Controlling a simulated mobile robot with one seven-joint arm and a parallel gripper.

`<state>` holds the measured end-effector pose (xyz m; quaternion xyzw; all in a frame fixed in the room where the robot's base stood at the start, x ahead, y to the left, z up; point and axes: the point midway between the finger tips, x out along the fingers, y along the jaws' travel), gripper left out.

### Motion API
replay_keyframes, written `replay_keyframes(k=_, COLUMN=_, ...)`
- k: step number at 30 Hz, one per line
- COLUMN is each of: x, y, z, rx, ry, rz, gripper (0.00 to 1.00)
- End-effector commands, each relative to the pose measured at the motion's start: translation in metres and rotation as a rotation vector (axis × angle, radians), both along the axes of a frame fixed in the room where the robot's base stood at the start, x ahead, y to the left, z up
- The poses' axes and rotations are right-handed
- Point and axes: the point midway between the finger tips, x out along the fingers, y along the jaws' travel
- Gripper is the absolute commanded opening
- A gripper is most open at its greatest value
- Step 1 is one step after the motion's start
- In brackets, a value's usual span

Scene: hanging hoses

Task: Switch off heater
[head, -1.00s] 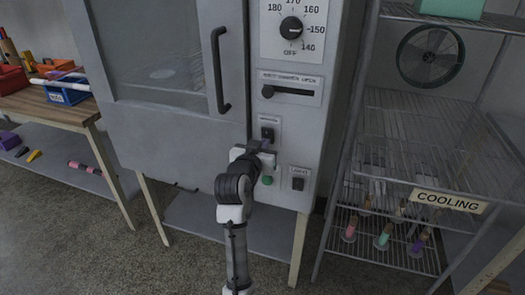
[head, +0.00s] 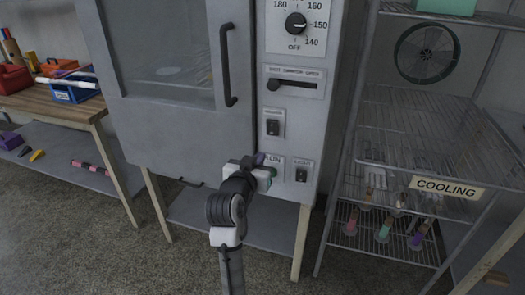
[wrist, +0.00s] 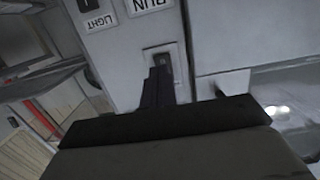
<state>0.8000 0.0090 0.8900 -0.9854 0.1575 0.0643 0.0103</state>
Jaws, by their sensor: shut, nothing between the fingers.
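The heater is a grey oven cabinet (head: 165,125) with a control panel on its right. A dark rocker switch (head: 272,127) sits on a pale plate above the RUN label; its own label is too small to read. I cannot tell its position. My gripper (head: 258,159) is shut and empty, just below this switch and beside the RUN label (head: 272,160). It hides part of the green button (head: 272,171). In the wrist view, the dark fingers (wrist: 158,84) point at the switch (wrist: 163,60) and overlap its lower part; contact is unclear.
The LIGHT switch (head: 301,175) is right of my gripper. A slider (head: 290,85) and temperature dial (head: 296,23) are higher on the panel. The oven door handle (head: 229,65) juts out at left. A wire cooling rack (head: 415,150) stands at right, a wooden bench (head: 60,105) at left.

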Motion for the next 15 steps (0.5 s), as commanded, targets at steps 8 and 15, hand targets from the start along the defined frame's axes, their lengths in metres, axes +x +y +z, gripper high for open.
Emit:
replay_keyframes(k=8, x=-0.041, y=0.014, z=-0.010, rx=0.000, ry=-0.001, rz=0.001, gripper=0.00)
replay_keyframes(k=15, x=-0.049, y=0.016, z=-0.010, rx=0.000, ry=0.000, rz=0.000, gripper=0.00)
